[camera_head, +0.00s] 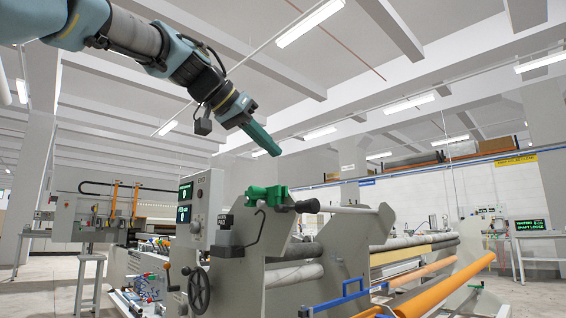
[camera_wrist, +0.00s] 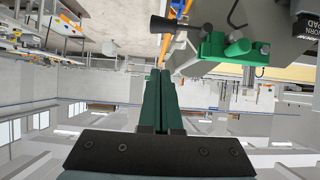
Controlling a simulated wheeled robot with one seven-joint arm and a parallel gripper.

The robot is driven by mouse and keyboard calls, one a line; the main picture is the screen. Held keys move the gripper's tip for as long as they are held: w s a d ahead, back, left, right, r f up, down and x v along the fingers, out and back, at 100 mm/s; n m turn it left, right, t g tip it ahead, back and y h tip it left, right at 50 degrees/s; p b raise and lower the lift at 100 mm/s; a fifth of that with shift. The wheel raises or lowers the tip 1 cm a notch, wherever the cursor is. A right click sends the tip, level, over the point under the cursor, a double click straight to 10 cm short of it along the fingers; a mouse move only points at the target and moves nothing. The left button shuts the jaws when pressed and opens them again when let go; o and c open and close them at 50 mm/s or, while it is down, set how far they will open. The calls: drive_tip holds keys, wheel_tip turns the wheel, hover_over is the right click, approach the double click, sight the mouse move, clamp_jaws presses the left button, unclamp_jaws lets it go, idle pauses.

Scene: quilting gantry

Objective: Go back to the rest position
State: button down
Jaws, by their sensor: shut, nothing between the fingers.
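My gripper (camera_head: 274,151) hangs in the air at the upper middle of the head view, at the end of my arm that comes in from the top left. Its green fingers point down and to the right, above the quilting machine (camera_head: 231,270). In the wrist view my gripper (camera_wrist: 160,74) shows its two green fingers pressed together, with nothing between them. A green clamp block (camera_head: 266,195) sits on top of the machine's end frame, below the fingers and apart from them. The clamp block also shows in the wrist view (camera_wrist: 232,50).
A control panel (camera_head: 201,205) with lit screens stands left of the clamp. A black handwheel (camera_head: 199,290) is on the machine's near side. An orange roller (camera_head: 440,287) runs at the lower right. A stool (camera_head: 91,270) stands at left. The air around my gripper is clear.

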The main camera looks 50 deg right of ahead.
drive_tip(key=shift+a+r, duration=0.3)
drive_tip(key=shift+a, duration=0.2)
drive_tip(key=shift+w, duration=0.1)
